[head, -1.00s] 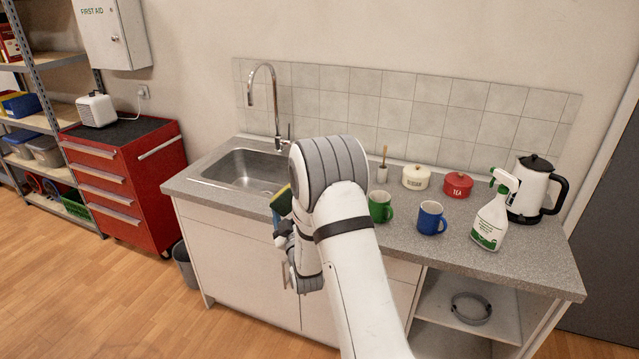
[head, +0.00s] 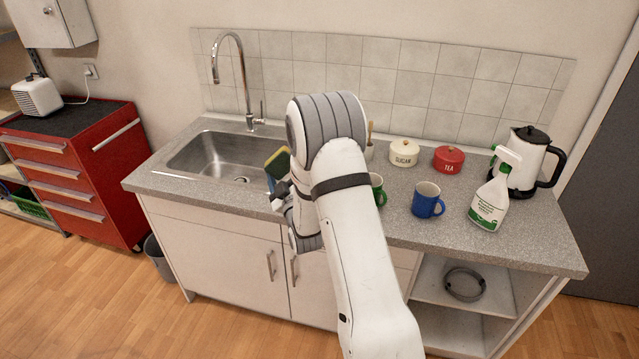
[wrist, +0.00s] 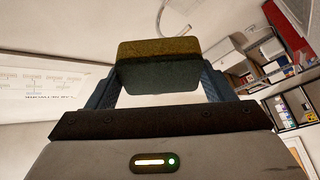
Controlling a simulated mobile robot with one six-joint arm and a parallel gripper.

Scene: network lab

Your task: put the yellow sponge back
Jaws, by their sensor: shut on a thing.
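The yellow sponge (wrist: 158,50) has a dark green side and sits between the two fingers of my gripper (wrist: 158,82) in the wrist view. My gripper is shut on it. In the head view the sponge (head: 277,163) shows at the right end of the sink (head: 208,158), above the counter's front part. My arm hides most of the gripper there. I cannot tell whether the sponge touches the sink rim.
A green mug (head: 378,190), a blue mug (head: 427,200) and a spray bottle (head: 490,200) stand right of my arm. Behind are a sugar pot (head: 404,153), a tea pot (head: 448,160) and a kettle (head: 527,165). A tall faucet (head: 243,80) rises behind the sink. The counter's left end is clear.

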